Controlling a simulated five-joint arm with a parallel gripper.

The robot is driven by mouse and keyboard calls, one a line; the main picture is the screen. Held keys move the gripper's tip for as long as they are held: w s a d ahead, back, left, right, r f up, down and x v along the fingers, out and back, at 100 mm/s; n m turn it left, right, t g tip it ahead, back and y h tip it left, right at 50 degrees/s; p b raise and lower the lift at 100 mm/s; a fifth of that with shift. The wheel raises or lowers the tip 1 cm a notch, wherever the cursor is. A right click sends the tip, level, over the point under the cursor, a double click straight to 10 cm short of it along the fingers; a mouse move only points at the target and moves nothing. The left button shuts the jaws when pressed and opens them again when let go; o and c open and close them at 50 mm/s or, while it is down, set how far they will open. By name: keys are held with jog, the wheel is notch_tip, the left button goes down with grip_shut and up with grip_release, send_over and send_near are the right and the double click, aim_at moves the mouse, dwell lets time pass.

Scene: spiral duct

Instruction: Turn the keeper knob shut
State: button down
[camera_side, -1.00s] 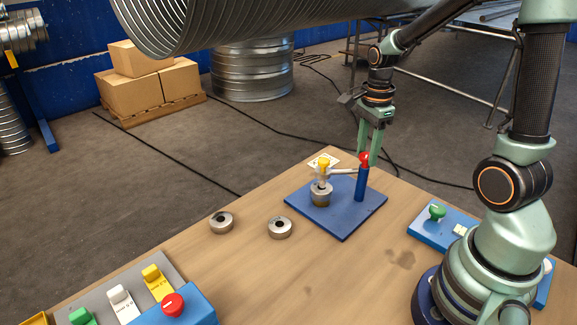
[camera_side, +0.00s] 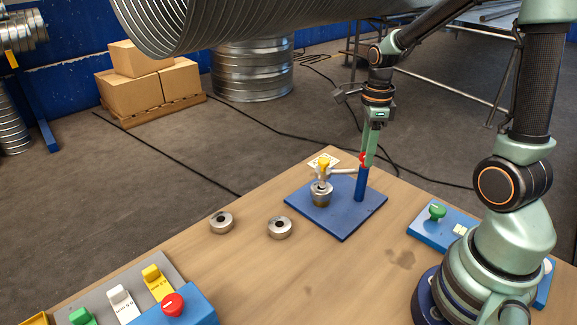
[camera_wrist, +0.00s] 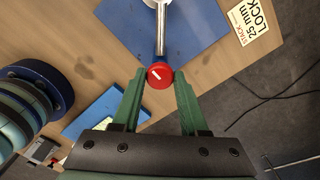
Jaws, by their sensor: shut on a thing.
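The keeper knob (camera_side: 362,160) is red and sits on top of a blue post on a blue base plate (camera_side: 341,223). In the wrist view the knob (camera_wrist: 159,75) shows a white line lying at a slant. My gripper (camera_wrist: 160,76) is shut on the knob, with one green finger on each side. In the side view my gripper (camera_side: 369,156) comes down from above, and a finger partly covers the knob. A metal arm (camera_side: 341,171) reaches from the post to a small stack of metal rings (camera_side: 321,194) with a yellow piece (camera_side: 323,162) on top.
Two loose metal rings (camera_side: 221,222) (camera_side: 280,228) lie on the wooden table, left of the plate. A card (camera_wrist: 254,19) reads "STACK 25 mm LOCK". A blue box with a green knob (camera_side: 437,212) stands at the right. Coloured switches and a red button (camera_side: 172,304) are at front left.

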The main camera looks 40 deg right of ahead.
jog(key=shift+c, duration=2.2)
grip_release()
notch_tip(320, 180, up, 12)
jog(key=shift+r, duration=0.1)
jog(key=s+a+n+t, duration=0.1)
jog(key=a+n, duration=0.5)
jog(key=n, duration=0.7)
jog(key=s+a+n+t, duration=0.2)
jog(key=a+n+t, duration=0.2)
jog(key=n, duration=1)
jog(key=a, duration=0.2)
jog(key=shift+s+a+t, duration=0.15)
jog(key=shift+a+t, duration=0.15)
jog(key=shift+a, duration=0.1)
